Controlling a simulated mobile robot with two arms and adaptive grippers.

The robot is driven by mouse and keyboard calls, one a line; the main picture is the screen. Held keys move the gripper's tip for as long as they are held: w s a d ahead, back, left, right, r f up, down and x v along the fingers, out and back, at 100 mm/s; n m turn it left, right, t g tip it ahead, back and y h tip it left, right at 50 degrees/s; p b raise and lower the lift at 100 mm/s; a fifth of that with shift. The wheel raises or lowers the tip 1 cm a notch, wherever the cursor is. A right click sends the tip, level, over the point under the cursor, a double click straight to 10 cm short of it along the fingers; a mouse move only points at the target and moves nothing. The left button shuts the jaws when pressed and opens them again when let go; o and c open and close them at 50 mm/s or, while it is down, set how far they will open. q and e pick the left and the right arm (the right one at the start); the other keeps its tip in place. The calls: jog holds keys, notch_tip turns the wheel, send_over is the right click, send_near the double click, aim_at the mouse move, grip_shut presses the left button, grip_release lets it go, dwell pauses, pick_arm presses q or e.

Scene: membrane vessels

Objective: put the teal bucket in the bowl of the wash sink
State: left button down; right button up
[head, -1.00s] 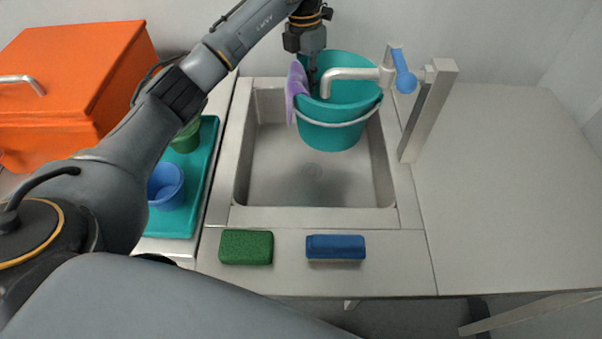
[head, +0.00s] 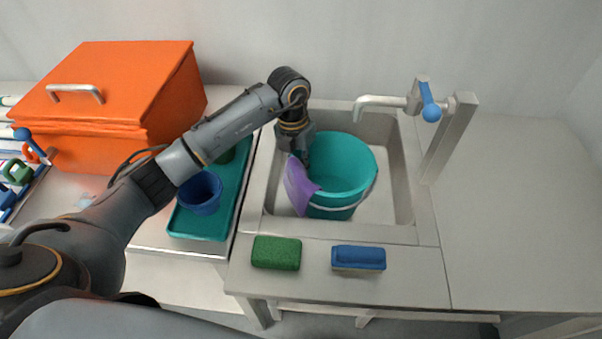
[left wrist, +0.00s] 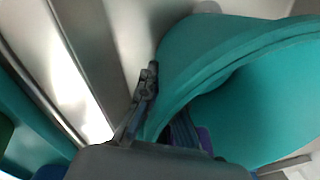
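The teal bucket (head: 350,160) is upright inside the bowl of the wash sink (head: 404,180), toward its left side. I cannot tell whether its base rests on the bowl floor. My left gripper (head: 302,154) reaches down at the bucket's left rim. In the left wrist view, the gripper's fingers (left wrist: 165,118) sit on either side of the teal wall (left wrist: 200,62), shut on it. A purple cloth (head: 298,187) hangs over the bucket's rim beside the gripper. The white handle hangs at the bucket's front. My right gripper is out of view.
A faucet (head: 385,101) with a blue lever rises at the sink's back right. A green sponge (head: 276,253) and a blue brush (head: 358,258) lie on the front ledge. Left are a teal tray (head: 205,228) with a blue cup (head: 201,190) and an orange box (head: 95,130). The right counter is clear.

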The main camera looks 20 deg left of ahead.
pick_arm(q)
notch_tip(320, 180, down, 2)
jog(key=shift+f, duration=0.6)
jog(key=c, duration=1.5)
grip_release()
jog(key=r, duration=0.4)
jog(key=a+r+b, duration=0.1)
jog(key=r, duration=0.7)
jog(key=shift+a, duration=0.15)
